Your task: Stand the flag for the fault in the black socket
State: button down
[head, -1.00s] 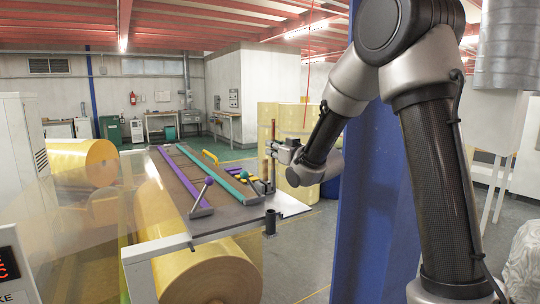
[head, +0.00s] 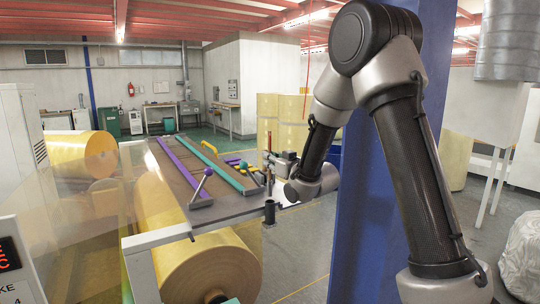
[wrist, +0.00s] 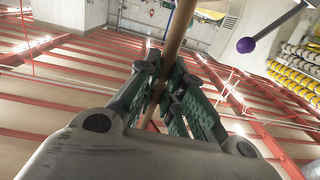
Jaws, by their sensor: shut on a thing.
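My gripper (head: 269,157) is beyond the right side of the table in the head view, shut on the upright pole of a flag (head: 269,140) with a reddish top part. In the wrist view, the green-padded fingers (wrist: 167,78) close around the brown pole (wrist: 180,28). The black socket (head: 270,211) stands at the table's near right corner. The pole's lower part shows just above the socket in the head view. I cannot tell whether its foot is inside the opening. No flag cloth can be made out.
The purple ball also shows in the wrist view (wrist: 245,45). A blue column (head: 362,210) stands right.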

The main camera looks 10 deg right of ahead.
aim_at(270, 180)
jog(key=shift+f, duration=3.35)
jog(key=c, duration=1.5)
grip_release()
jog(key=shift+o, duration=0.2)
jog(key=v, duration=0.7)
jog(key=shift+s, duration=0.25)
jog(key=shift+f, duration=0.1)
